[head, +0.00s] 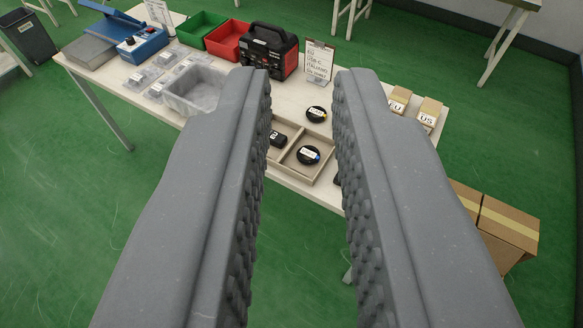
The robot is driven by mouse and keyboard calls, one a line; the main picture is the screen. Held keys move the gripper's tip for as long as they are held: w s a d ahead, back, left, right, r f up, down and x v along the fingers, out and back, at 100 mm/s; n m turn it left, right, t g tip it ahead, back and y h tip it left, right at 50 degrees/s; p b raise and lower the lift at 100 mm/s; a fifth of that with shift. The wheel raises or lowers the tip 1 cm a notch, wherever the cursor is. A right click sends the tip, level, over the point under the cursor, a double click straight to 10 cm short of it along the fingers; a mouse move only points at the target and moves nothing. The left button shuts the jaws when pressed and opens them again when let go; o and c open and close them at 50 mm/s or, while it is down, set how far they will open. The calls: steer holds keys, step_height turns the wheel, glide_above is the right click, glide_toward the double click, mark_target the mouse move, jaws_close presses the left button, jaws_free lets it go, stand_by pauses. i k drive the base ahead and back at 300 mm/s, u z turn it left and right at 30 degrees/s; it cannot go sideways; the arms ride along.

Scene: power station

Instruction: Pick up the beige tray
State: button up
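The beige tray (299,178) lies on the white table near its front edge. It has compartments and holds a black block-like item (278,140) and a round black item with a white label (308,155). Another round black item with a label (316,114) is at the tray's far side; I cannot tell whether it is inside. My gripper (305,75) is open and empty, its two grey ribbed fingers apart in front of the camera. The tray shows in the gap between the fingers, lower than and apart from them. The fingers hide the tray's left and right ends.
On the white table (185,55) stand a grey bin (197,90), green (202,30) and red (228,40) bins, a black-red device (270,50), a sign (319,60), small boxes (428,113) and a blue device (143,42). A cardboard box (508,222) is at right, below table height.

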mark_target(285, 159)
steer(key=z, duration=0.3)
steer(key=i, duration=1.25)
steer(key=u, duration=0.5)
